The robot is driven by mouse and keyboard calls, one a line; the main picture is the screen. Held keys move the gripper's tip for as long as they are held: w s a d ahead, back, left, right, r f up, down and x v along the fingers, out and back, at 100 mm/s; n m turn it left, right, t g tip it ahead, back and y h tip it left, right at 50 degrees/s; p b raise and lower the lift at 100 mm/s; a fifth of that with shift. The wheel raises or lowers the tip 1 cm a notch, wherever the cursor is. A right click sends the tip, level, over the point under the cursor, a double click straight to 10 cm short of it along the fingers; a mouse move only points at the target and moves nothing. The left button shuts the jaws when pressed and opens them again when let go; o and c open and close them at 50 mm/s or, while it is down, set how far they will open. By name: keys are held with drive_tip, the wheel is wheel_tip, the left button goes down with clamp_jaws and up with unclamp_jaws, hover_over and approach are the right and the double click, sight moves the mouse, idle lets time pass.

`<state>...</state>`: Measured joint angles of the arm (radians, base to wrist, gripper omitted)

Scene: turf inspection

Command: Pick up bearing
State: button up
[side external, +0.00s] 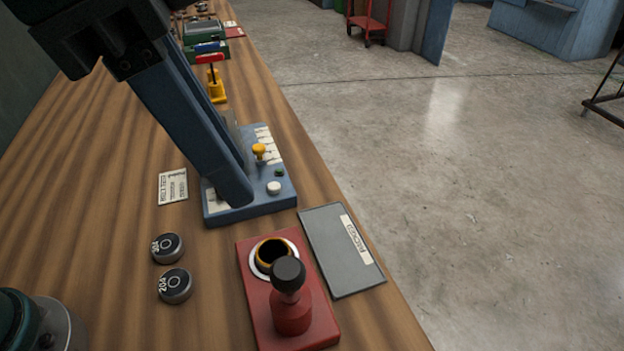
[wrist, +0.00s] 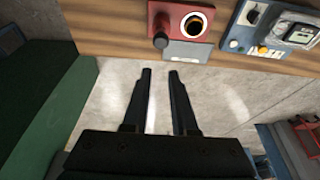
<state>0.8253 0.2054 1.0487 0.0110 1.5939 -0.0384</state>
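Two round dark bearings lie flat on the wooden bench in the side external view, one marked 304 (side external: 168,247) and one marked 204 (side external: 174,285). They sit close together, left of the red block. Neither bearing shows in the wrist view. My gripper (side external: 238,190) hangs at the upper middle of the side external view, in front of part of the blue instrument, well away from the bearings in the picture. In the wrist view my gripper (wrist: 160,72) has its two fingers apart, with only floor seen between them.
A red fixture (side external: 262,305) with a ringed hole and black-knobbed post stands beside a grey plate (side external: 335,260). A blue instrument (side external: 235,208) with knobs stands behind. A paper card (side external: 172,186) lies left of it. Bare bench (side external: 90,215) surrounds the bearings' left side.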

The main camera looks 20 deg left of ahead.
drive_tip(key=o, duration=1)
drive_tip(key=shift+c, duration=0.2)
drive_tip(key=n+g+h, duration=0.6)
drive_tip(key=n+h, duration=0.4)
drive_tip(key=n, duration=1)
hover_over(268, 250)
drive_tip(key=s+d, duration=0.1)
drive_tip(key=s, duration=0.2)
drive_tip(key=f, duration=1.9)
drive_tip(key=shift+w+d, duration=0.1)
drive_tip(key=shift+w, duration=0.1)
drive_tip(key=w+a+f+n+t, duration=0.1)
drive_tip(key=a+n, duration=0.1)
drive_tip(key=a+f+n+t+h, duration=0.1)
drive_tip(key=a+n, duration=0.1)
drive_tip(key=w+a+f+n+t, duration=0.1)
drive_tip(key=a+f+n, duration=0.1)
drive_tip(key=n, duration=0.1)
drive_tip(key=shift+w+a+t+h, duration=0.25)
drive_tip(key=shift+w+t+h, duration=0.05)
drive_tip(key=shift+x, duration=2.4)
